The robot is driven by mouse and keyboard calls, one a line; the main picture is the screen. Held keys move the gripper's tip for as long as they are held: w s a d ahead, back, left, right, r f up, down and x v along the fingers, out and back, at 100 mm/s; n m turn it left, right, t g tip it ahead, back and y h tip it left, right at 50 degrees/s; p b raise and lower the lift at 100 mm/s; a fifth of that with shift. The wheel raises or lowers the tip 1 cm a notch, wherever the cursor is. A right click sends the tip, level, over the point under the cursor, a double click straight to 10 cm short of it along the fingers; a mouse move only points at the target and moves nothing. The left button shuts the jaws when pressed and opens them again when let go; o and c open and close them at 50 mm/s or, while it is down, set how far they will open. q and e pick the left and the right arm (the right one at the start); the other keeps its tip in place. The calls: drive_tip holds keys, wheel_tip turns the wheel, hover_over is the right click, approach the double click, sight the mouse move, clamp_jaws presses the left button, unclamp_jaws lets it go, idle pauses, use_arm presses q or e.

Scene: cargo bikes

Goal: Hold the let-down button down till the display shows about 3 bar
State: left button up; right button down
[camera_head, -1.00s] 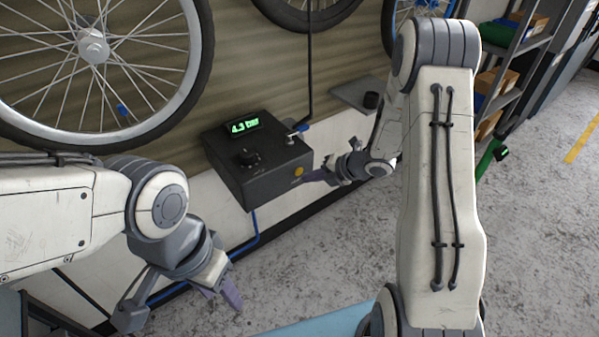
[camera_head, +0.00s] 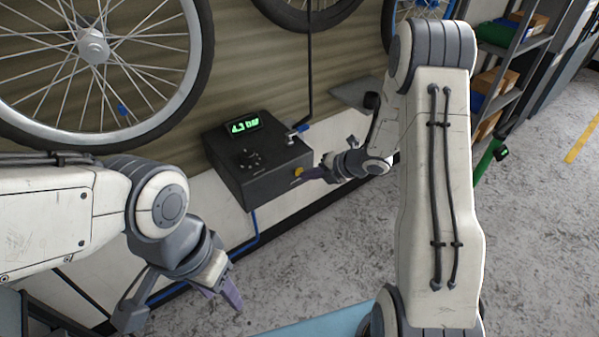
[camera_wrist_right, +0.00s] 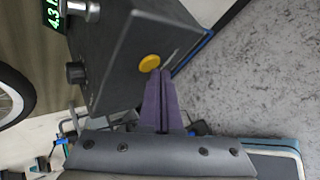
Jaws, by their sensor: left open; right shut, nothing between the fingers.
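The dark inflator box (camera_head: 265,185) has a green display (camera_head: 231,128) on top that reads about 4.3 bar. The display also shows partly in the right wrist view (camera_wrist_right: 53,12). A round yellow button (camera_head: 298,171) sits on the box's right-hand face and shows clearly in the right wrist view (camera_wrist_right: 149,63). My right gripper (camera_head: 306,173) is shut and empty. Its purple fingertips (camera_wrist_right: 161,73) are at the button's lower edge; I cannot tell whether they touch it. My left gripper (camera_head: 232,293) is open and empty, low and left of the box.
A bike wheel (camera_head: 95,130) hangs at left. A blue hose (camera_head: 255,228) runs below the box.

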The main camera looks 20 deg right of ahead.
drive_tip(key=shift+w+a, duration=0.15)
drive_tip(key=shift+w, duration=0.25)
idle(1.5)
drive_tip(key=shift+s, duration=0.15)
idle(2.7)
drive_tip(key=shift+s+d, duration=0.3)
drive_tip(key=shift+s, duration=0.4)
drive_tip(key=s, duration=0.1)
drive_tip(key=s+d+b, duration=0.1)
drive_tip(key=s, duration=0.2)
drive_tip(key=shift+s+d, duration=0.35)
drive_tip(key=shift+d, duration=0.05)
